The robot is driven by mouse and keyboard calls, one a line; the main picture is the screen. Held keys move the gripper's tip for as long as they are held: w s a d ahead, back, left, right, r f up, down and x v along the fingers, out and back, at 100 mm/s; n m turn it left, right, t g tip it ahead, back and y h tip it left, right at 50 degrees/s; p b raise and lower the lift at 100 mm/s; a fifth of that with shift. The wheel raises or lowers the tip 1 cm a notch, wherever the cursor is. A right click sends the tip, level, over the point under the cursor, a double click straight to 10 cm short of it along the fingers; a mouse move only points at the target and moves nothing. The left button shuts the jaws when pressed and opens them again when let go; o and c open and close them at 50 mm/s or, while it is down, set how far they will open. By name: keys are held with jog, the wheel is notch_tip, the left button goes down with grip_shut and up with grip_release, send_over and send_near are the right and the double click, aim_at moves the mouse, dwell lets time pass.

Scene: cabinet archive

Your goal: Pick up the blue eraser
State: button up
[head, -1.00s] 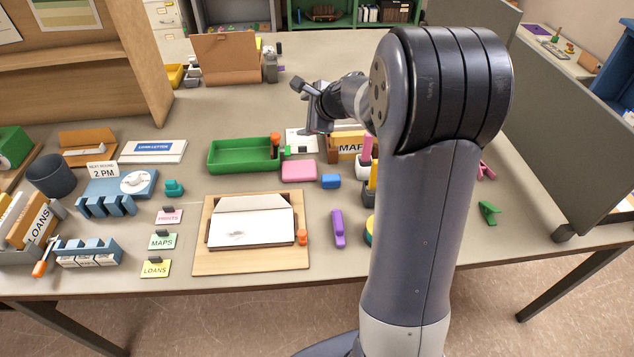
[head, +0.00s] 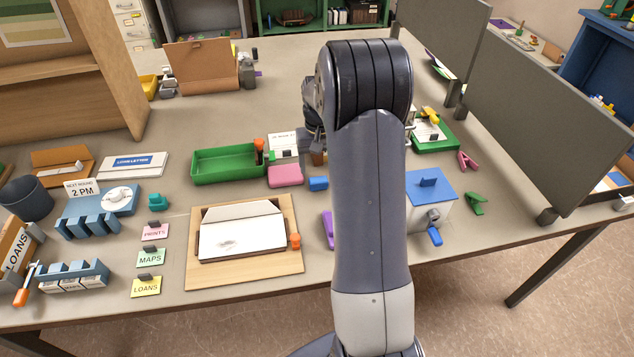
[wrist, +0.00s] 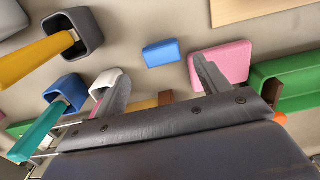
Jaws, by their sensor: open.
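The blue eraser (head: 318,184) is a small block lying on the grey table, right of a pink block (head: 285,176) and just left of my upright arm in the head view. In the wrist view the blue eraser (wrist: 163,53) lies flat beyond the gap between the fingers, not touched by them. My gripper (wrist: 157,70) is open and empty, its two fingers spread apart. The right finger overlaps the pink block (wrist: 222,60) in the picture. In the head view my gripper is mostly hidden behind my arm.
A green tray (head: 228,178) stands behind and left of the eraser. A purple object (head: 328,230) lies in front, partly behind my arm. A blue-lidded box (head: 428,186) stands to the right. In the wrist view, dark and blue cups (wrist: 68,92) holding coloured sticks stand at left.

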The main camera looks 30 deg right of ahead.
aim_at(318, 179)
jog(key=shift+a+f+p, duration=0.15)
jog(key=shift+f+p, duration=0.7)
jog(key=shift+f, duration=2.45)
jog(key=c, duration=1.1)
